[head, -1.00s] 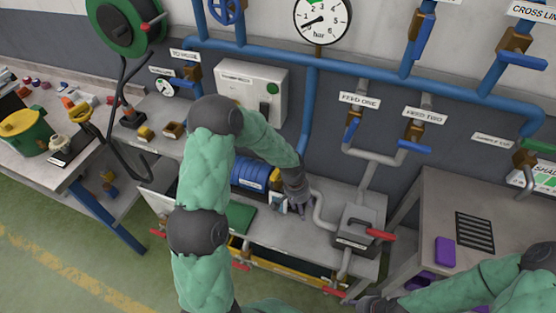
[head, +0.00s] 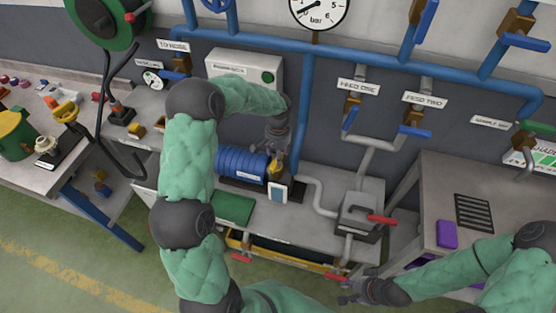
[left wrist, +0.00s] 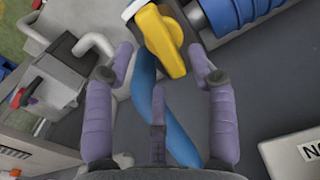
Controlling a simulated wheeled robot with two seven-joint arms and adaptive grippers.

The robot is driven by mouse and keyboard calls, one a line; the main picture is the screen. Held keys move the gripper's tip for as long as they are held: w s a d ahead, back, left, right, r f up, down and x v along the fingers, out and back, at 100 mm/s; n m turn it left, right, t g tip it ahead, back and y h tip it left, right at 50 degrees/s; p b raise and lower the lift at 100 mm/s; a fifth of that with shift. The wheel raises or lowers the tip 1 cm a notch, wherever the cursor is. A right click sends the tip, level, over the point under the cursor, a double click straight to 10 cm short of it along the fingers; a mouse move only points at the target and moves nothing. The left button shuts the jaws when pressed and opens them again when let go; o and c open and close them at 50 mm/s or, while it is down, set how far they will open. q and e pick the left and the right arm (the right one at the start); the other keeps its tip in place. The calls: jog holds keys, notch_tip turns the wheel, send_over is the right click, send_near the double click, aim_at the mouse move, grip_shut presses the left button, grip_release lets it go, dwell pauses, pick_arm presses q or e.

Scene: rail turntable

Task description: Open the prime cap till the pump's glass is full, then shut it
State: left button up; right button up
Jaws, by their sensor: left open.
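The pump has a ribbed blue body (head: 240,164) and stands on the grey bench; the body also shows in the left wrist view (left wrist: 238,12). The yellow prime cap (head: 275,171) is at its right end, and in the left wrist view the cap (left wrist: 164,40) lies between and beyond my fingertips. A small pale glass with a blue edge (head: 278,193) is in front of the cap; its fill level is too small to read. My left gripper (head: 276,148) is open just above the cap, its fingers apart (left wrist: 162,62). My right gripper (head: 346,291) hangs at the lower right, away from the pump.
A grey box with a red lever (head: 382,219) stands right of the pump, joined by a grey pipe (head: 318,198). A white control box (head: 245,75) with a green button is behind. A green panel (head: 232,207) lies in front. A purple block (head: 447,234) is on the right table.

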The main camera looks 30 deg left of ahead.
pick_arm(q)
jog(key=shift+f, duration=1.6)
grip_shut()
